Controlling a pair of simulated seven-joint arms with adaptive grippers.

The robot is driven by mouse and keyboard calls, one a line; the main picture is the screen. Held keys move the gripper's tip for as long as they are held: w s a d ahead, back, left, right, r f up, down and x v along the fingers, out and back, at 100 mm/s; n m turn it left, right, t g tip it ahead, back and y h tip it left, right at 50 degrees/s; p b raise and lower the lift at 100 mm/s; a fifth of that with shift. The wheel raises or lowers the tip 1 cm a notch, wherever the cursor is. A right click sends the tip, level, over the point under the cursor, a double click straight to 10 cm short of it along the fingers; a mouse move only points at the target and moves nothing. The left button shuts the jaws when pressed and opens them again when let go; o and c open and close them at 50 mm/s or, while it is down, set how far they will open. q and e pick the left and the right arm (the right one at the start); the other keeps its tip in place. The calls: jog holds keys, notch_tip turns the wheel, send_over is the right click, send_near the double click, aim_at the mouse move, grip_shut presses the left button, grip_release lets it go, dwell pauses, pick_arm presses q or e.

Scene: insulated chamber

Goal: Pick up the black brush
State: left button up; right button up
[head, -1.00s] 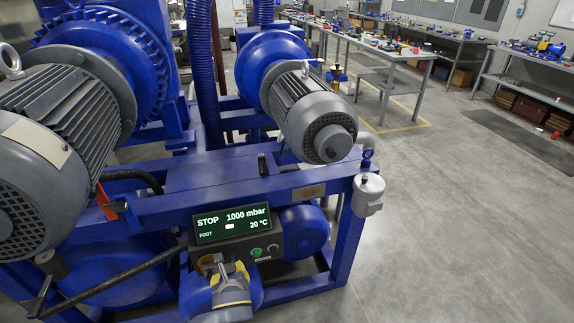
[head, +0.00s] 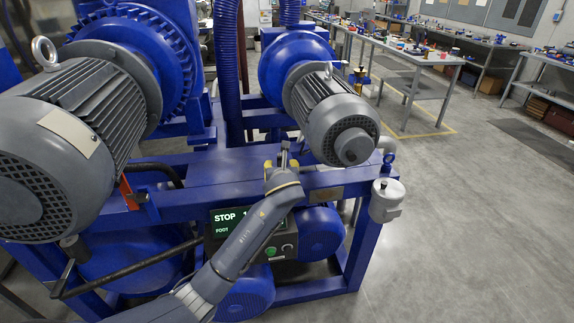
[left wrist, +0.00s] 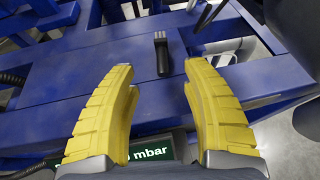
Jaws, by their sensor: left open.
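The black brush (left wrist: 163,58) lies on top of the blue frame beam. In the left wrist view it shows as a short dark handle with a lighter grey head at its far end. In the head view my left gripper (head: 283,156) hides most or all of it. The left gripper is open and empty. Its two yellow fingers show in the left wrist view (left wrist: 160,70), one on each side of the brush's line, with the brush just beyond their tips. I cannot tell the height gap. My right gripper is not in view.
A grey finned motor (head: 335,115) hangs close to the right of the left gripper. A larger grey motor (head: 70,140) stands at the left. A control panel (head: 277,247) with a display is below the beam. Workbenches (head: 400,50) stand at the back right; the right floor is clear.

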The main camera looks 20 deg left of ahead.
aim_at(281, 157)
pick_arm(q)
jog(key=shift+x, duration=8.1)
jog(key=shift+o, duration=0.2)
jog(key=shift+d+f, duration=0.1)
jog(key=shift+f, duration=0.05)
grip_shut()
